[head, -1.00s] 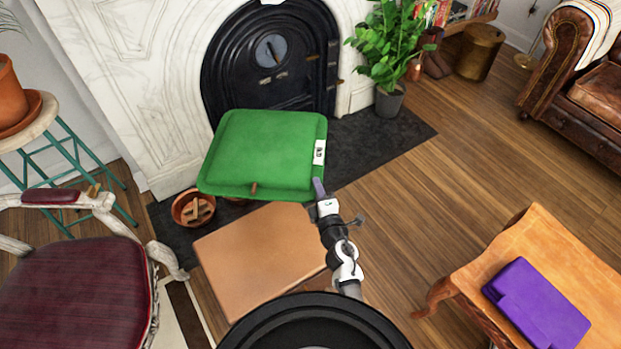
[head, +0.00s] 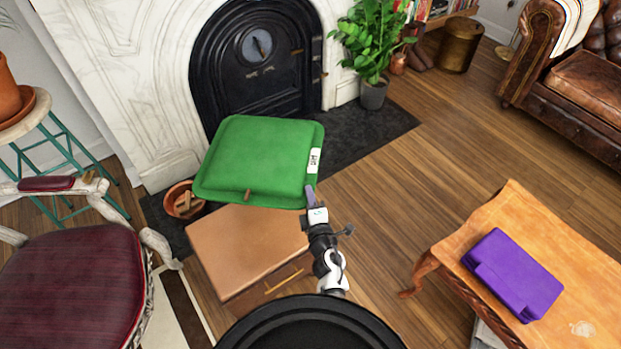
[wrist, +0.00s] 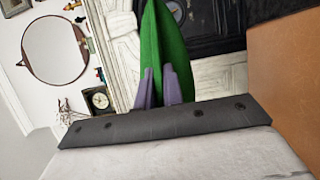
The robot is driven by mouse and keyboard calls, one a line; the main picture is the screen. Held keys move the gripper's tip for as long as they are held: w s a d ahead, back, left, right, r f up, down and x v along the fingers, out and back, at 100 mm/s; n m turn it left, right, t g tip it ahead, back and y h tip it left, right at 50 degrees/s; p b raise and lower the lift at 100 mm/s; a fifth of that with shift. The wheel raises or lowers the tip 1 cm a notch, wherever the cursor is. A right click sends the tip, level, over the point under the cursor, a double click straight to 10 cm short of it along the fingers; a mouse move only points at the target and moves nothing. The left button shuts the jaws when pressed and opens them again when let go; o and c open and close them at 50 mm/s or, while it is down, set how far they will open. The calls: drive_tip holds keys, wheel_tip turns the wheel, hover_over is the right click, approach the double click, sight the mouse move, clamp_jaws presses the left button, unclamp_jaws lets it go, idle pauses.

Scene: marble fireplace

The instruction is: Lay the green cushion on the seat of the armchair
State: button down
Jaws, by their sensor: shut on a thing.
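The green cushion (head: 262,160) is held up in front of the fireplace, above and behind the wooden cabinet in the head view. My gripper (head: 311,196) is shut on its near right corner, below a white label. In the wrist view the cushion (wrist: 163,50) shows edge-on between the two purple fingers (wrist: 160,88). The armchair, with a dark red seat (head: 70,290) and pale frame, stands at the lower left of the head view, apart from the cushion. Its seat looks bare, and its near part is cut off by the picture's edge.
The wooden cabinet (head: 245,250) stands between my base and the fireplace (head: 255,65). A terracotta pot (head: 183,201) is beside it. A teal stool (head: 68,150) with a plant pot stands behind the armchair. A table (head: 535,235) with a purple case (head: 512,273) is at right.

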drive_tip(key=shift+s+d+f+m+h, duration=0.2)
drive_tip(key=shift+f+m+h, duration=0.1)
drive_tip(key=shift+f, duration=0.1)
drive_tip(key=f+m+h, duration=0.1)
drive_tip(key=f, duration=0.2)
drive_tip(key=s+f+m+h, duration=0.1)
drive_tip(key=f+h, duration=0.1)
drive_tip(key=shift+s+a+f, duration=0.1)
drive_tip(key=shift+s+f, duration=0.05)
drive_tip(key=shift+f, duration=0.25)
drive_tip(key=shift+s, duration=0.1)
